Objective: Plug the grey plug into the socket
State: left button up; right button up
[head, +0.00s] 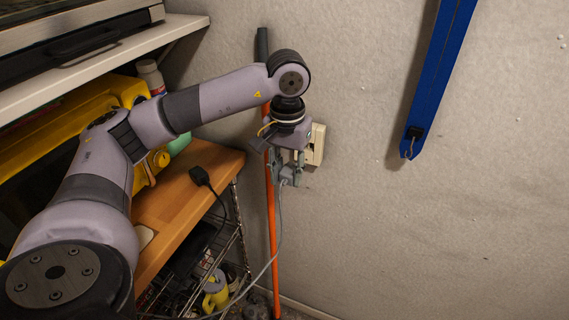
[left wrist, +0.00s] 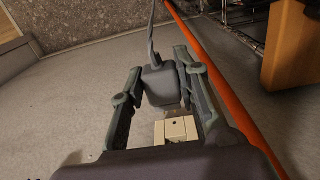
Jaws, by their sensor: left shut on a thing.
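The grey plug (head: 288,174) is held between the fingers of my left gripper (head: 286,166), and its grey cable hangs down from it. In the left wrist view the plug (left wrist: 161,86) sits between the two fingers of the gripper (left wrist: 160,95). The cream socket (head: 317,145) is on the wall, just right of the gripper and partly hidden by it. In the left wrist view the socket (left wrist: 175,130) lies just beyond the plug's front end. I cannot tell whether they touch. My right gripper is not in view.
A black plug (head: 199,176) with a cable lies on the wooden shelf top (head: 176,205). An orange pole (head: 270,230) leans on the wall behind my gripper. A blue bar (head: 436,75) hangs at the right. The wall (head: 450,220) right of the socket is clear.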

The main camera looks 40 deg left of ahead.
aim_at(295, 165)
pick_arm(q)
jog(key=shift+d+r, duration=0.1)
jog(key=shift+d, duration=0.2)
jog(key=shift+a+b, duration=0.1)
jog(key=shift+b, duration=0.2)
jog(key=shift+w+a, duration=0.2)
jog(key=shift+w, duration=0.2)
jog(key=shift+w+a, duration=0.2)
jog(key=shift+w, duration=1.05)
jog(key=shift+w+a, duration=0.15)
jog(key=shift+w, duration=0.4)
jog(key=shift+w+a, duration=0.15)
jog(key=shift+w, duration=0.4)
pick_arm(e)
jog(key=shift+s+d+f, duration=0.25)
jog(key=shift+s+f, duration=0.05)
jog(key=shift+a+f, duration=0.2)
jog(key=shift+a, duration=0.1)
pick_arm(q)
jog(key=shift+w, duration=0.35)
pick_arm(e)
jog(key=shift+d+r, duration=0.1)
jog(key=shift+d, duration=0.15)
